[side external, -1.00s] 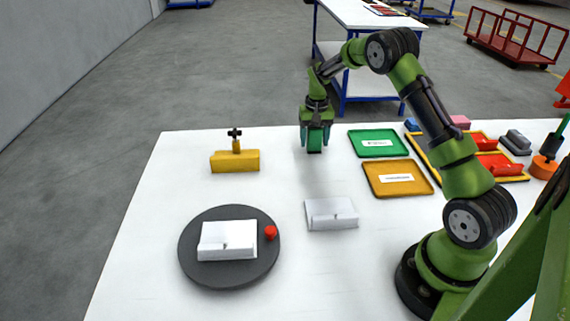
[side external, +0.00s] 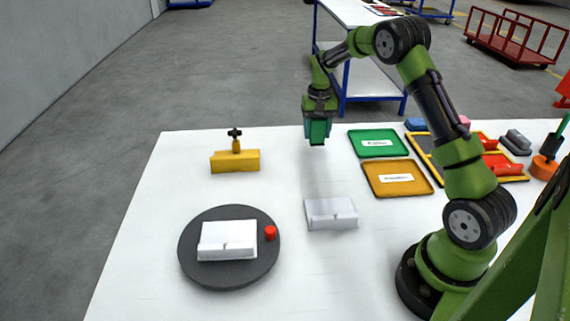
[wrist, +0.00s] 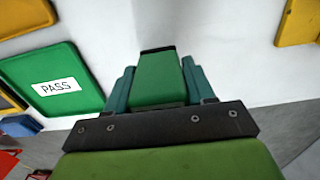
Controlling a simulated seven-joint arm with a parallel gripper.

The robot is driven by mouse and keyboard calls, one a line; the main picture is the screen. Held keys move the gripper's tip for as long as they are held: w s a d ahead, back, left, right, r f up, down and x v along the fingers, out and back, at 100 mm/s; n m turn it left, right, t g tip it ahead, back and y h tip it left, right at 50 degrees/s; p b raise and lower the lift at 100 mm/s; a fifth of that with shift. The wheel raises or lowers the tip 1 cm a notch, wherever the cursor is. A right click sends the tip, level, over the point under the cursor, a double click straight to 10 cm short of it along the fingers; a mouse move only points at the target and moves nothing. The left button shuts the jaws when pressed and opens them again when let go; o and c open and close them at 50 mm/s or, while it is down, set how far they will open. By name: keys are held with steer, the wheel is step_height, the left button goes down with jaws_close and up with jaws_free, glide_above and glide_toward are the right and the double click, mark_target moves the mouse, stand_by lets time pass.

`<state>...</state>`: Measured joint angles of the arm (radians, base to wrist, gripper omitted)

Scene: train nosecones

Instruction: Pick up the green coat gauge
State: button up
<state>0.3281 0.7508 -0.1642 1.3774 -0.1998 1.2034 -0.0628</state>
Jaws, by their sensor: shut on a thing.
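The green coat gauge (wrist: 158,78) is a small green block with a dark end. In the wrist view it sits between the two teal fingers of my gripper (wrist: 160,85), which is shut on it. In the side view my gripper (side external: 318,130) hangs above the white table, left of the green tray, and the gauge's dark lower end (side external: 317,142) shows just under the fingertips.
A green tray (side external: 360,151), labelled PASS in the wrist view (wrist: 89,64), lies right of my gripper, with an orange tray (side external: 378,191) nearer. A yellow block with a clamp (side external: 235,161), a grey turntable (side external: 243,276) and a white block (side external: 331,213) stand around clear table.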

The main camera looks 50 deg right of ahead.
steer(key=s+a, duration=0.2)
steer(key=s, duration=0.2)
steer(key=s+a+r, duration=0.1)
steer(key=s+a, duration=0.1)
steer(key=s, duration=0.2)
steer(key=s+a, duration=0.2)
steer(key=s, duration=0.2)
steer(key=shift+s+a+r, duration=0.15)
steer(key=shift+s+a, duration=0.2)
steer(key=shift+s, duration=0.05)
steer(key=w+a+r+n, duration=0.2)
steer(key=a, duration=0.9)
steer(key=w+a+r+n, duration=0.2)
steer(key=a, duration=1)
steer(key=w+a+r+n, duration=0.2)
steer(key=a, duration=0.9)
steer(key=shift+w+a+f, duration=0.1)
steer(key=shift+f, duration=1.3)
steer(key=shift+w+a+f, duration=0.1)
steer(key=shift+f, duration=1.3)
steer(key=shift+f, duration=0.6)
steer(key=shift+r, duration=0.1)
step_height(320, 180, up, 7)
